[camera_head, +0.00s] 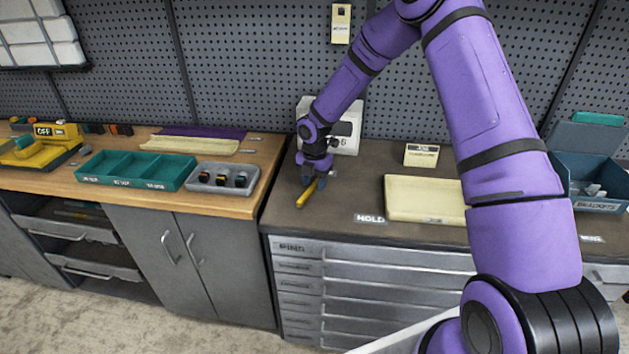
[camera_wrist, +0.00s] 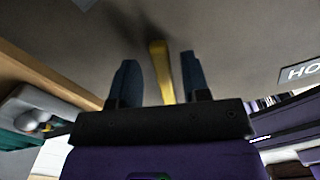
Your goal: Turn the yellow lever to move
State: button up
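The yellow lever (camera_head: 307,194) is a narrow bar over the dark countertop, left of the white HOLD label (camera_head: 371,219). In the wrist view the lever (camera_wrist: 160,68) runs between the two fingers of my gripper (camera_wrist: 159,78). A gap shows on each side of it, so my gripper is open around the lever and not closed on it. In the head view my gripper (camera_head: 314,181) points down at the lever and hides its upper end. The HOLD label is partly seen at the right of the wrist view (camera_wrist: 302,72). I cannot read a MOVE label.
A white panel (camera_head: 346,148) stands behind my gripper, partly hidden by my wrist. A cream tray (camera_head: 420,211) lies to the right. The wooden bench on the left holds a grey tray (camera_head: 240,189) and a teal divided tray (camera_head: 135,182). Bare countertop surrounds the lever.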

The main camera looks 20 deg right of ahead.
notch_tip(320, 180, up, 11)
dwell(0.6)
dwell(0.3)
